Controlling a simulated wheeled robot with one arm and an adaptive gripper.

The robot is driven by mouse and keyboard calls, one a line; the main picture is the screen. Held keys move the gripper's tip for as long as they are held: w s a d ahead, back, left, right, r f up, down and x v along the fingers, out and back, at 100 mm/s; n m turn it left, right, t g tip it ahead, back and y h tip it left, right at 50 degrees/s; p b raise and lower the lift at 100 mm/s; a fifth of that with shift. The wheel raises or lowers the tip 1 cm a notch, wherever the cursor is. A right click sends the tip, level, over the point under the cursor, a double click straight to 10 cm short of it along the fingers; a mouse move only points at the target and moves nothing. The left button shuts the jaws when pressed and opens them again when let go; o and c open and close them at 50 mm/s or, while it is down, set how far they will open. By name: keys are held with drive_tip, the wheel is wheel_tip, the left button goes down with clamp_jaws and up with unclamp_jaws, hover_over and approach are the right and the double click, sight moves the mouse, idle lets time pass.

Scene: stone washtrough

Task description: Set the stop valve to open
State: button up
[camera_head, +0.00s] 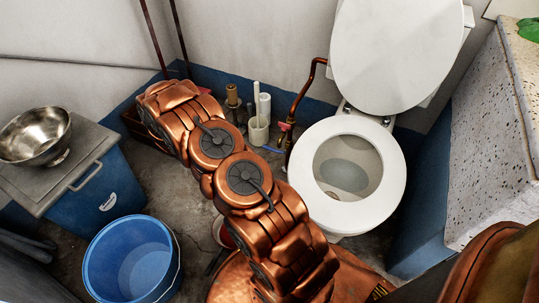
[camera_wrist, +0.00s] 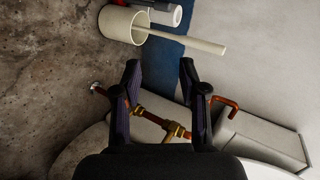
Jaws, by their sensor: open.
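The stop valve (camera_head: 285,127), with a small red handle, is on the copper pipe at the left of the toilet in the head view. In the wrist view, copper pipework with brass fittings (camera_wrist: 174,131) shows low between and behind my fingers; the valve's handle and its setting cannot be made out clearly. My gripper (camera_wrist: 159,67) is open, with two dark fingers apart and nothing held between them. The pipework's ends are partly hidden by the fingers. In the head view my arm hides the gripper.
A white toilet (camera_head: 396,190) with raised lid stands beside the pipe. A pale brush holder (camera_head: 259,132) stands near the wall and also shows in the wrist view (camera_wrist: 116,25). A blue bucket (camera_head: 174,270), a blue bin with a metal bowl (camera_head: 35,138), and a stone trough (camera_head: 485,150) flank the floor.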

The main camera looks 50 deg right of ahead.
drive_tip(key=s+d+f+m+g+h+b, duration=0.3)
drive_tip(key=s+d+f+b, duration=0.1)
drive_tip(key=s+f, duration=0.45)
drive_tip(key=m+g+h+b, duration=0.1)
drive_tip(key=m+g+b, duration=0.1)
drive_tip(key=m+g, duration=0.1)
approach(268, 149)
drive_tip(key=f+x, duration=0.1)
drive_tip(key=x, duration=0.3)
drive_tip(key=shift+r+b+x, duration=0.2)
drive_tip(key=shift+b+x, duration=0.55)
drive_tip(key=shift+x, duration=0.95)
drive_tip(key=shift+r+b+x, duration=0.2)
drive_tip(key=shift+b+x, duration=0.55)
drive_tip(key=shift+x, duration=0.95)
clamp_jaws()
